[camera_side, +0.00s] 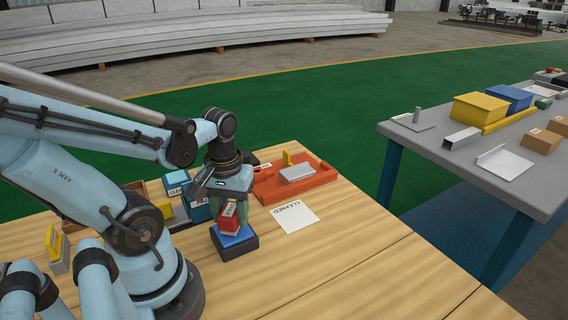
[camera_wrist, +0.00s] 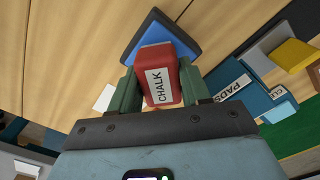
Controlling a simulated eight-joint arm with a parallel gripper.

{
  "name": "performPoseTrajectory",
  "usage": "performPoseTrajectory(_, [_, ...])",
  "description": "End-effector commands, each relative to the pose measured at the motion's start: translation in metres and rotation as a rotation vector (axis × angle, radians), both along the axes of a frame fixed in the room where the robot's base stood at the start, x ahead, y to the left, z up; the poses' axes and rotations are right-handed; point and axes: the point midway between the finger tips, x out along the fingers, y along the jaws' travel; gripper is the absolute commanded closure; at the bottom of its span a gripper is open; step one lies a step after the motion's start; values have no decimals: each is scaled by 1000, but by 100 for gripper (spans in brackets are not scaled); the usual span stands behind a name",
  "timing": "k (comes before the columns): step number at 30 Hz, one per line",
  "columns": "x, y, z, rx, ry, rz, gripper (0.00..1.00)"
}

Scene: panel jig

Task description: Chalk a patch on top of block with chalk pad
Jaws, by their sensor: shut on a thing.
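My gripper (camera_side: 235,206) is shut on the chalk pad (camera_side: 229,217), a red block with a white label. In the wrist view the label on the chalk pad (camera_wrist: 158,76) reads CHALK, and a green finger of my gripper (camera_wrist: 159,88) is on each side. The block (camera_side: 238,238), with a blue top and a dark lower part, sits on the wooden table under the pad. The blue top of the block (camera_wrist: 146,31) also shows past the pad in the wrist view. The pad covers part of that top. I cannot tell if they touch. No chalk patch is visible.
A red-orange tray (camera_side: 318,181) holding a grey block (camera_side: 297,172) lies behind. A card marked CLEANED (camera_side: 295,217) lies right of the block. A blue PADS box (camera_wrist: 236,88) stands close to my gripper. The table's front right is clear.

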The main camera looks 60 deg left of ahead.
Motion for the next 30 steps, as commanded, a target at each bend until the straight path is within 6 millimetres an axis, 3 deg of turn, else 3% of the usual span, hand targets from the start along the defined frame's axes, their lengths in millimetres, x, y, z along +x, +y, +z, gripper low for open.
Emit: performPoseTrajectory(30, [1, 0, -9, 0, 0, 0, 78])
